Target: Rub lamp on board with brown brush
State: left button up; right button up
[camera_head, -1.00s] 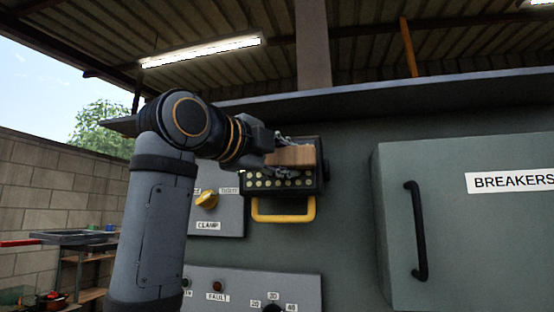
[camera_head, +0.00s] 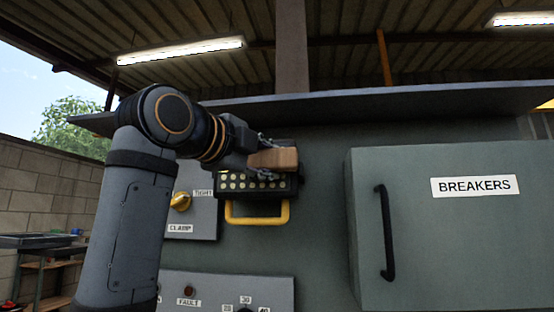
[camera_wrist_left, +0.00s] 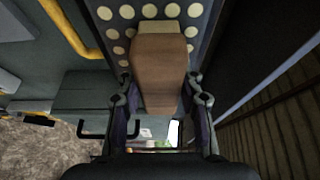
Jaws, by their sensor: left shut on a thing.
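The brown brush (camera_head: 274,159) is a wooden block with a pale edge. My left gripper (camera_head: 262,158) is shut on it. In the left wrist view the brush (camera_wrist_left: 159,70) lies between the two fingers of the gripper (camera_wrist_left: 160,100). The lamp (camera_head: 254,184) is a dark box with rows of pale round lights and a yellow handle below, on the green board (camera_head: 320,190). It also shows in the left wrist view (camera_wrist_left: 194,10). The brush covers part of the lamp's face; I cannot tell if they touch. My right gripper is not in view.
A cabinet door (camera_head: 450,240) marked BREAKERS with a black handle (camera_head: 384,233) stands at the right. A yellow clamp knob (camera_head: 180,201) is left of the lamp. A lower panel (camera_head: 225,292) carries a FAULT light. A ledge (camera_head: 400,100) juts out above.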

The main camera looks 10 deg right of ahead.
pick_arm(q)
jog(key=shift+w+a, duration=0.2)
jog(key=shift+a, duration=0.3)
jog(key=shift+w+a, duration=0.15)
jog(key=shift+a, duration=0.3)
jog(key=shift+a, duration=0.1)
jog(key=a, duration=0.1)
jog(key=w+a, duration=0.1)
jog(key=a, duration=0.1)
jog(key=shift+a, duration=0.2)
jog(key=s, duration=0.1)
jog(key=s+a+b, duration=0.1)
jog(key=s, duration=0.1)
jog(key=s+b, duration=0.1)
jog(key=s, duration=0.1)
jog(key=shift+s+a, duration=0.25)
